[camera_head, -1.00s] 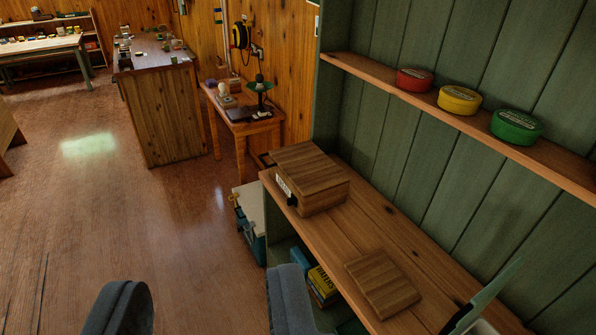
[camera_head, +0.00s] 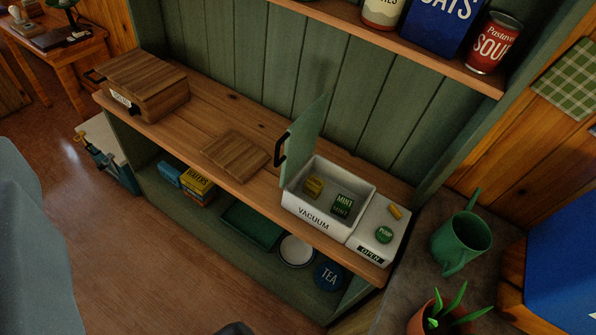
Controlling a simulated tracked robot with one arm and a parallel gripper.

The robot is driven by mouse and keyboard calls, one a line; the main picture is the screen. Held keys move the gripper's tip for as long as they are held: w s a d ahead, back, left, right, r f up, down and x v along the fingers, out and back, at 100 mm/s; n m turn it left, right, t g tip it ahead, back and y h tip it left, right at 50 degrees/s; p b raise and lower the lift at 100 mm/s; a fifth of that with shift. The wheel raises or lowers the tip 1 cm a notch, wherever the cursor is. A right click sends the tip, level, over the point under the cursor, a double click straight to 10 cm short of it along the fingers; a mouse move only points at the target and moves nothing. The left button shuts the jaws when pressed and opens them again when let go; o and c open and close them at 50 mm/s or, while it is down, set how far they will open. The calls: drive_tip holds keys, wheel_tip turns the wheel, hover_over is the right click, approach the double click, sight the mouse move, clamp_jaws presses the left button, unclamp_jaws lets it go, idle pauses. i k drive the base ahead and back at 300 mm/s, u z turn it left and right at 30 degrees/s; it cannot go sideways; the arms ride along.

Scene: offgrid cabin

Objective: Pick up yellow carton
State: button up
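A yellow carton (camera_head: 198,190) with dark lettering stands on the lower shelf of the green shelf unit, left of the middle. A blue box (camera_head: 168,174) is beside it on the left. The countertop above overhangs its upper part. Of my gripper (camera_head: 152,290), a big grey part fills the lower left edge and a small dark tip shows at the bottom. These parts are far apart with nothing between them. The gripper is apart from the carton, nearer the camera.
The wooden counter (camera_head: 190,125) holds a wooden box (camera_head: 160,85), a board (camera_head: 236,155) and an open white vacuum box (camera_head: 290,200) with small items. A green tray (camera_head: 252,224) and a tea tin (camera_head: 329,276) share the lower shelf. A green watering can (camera_head: 460,245) stands right. Floor in front is clear.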

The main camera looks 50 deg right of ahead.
sight(313, 187)
drive_tip(key=z, duration=2.45)
drive_tip(key=k, duration=1.25)
drive_tip(key=u, duration=1.15)
drive_tip(key=i, duration=1.65)
drive_tip(key=z, duration=0.05)
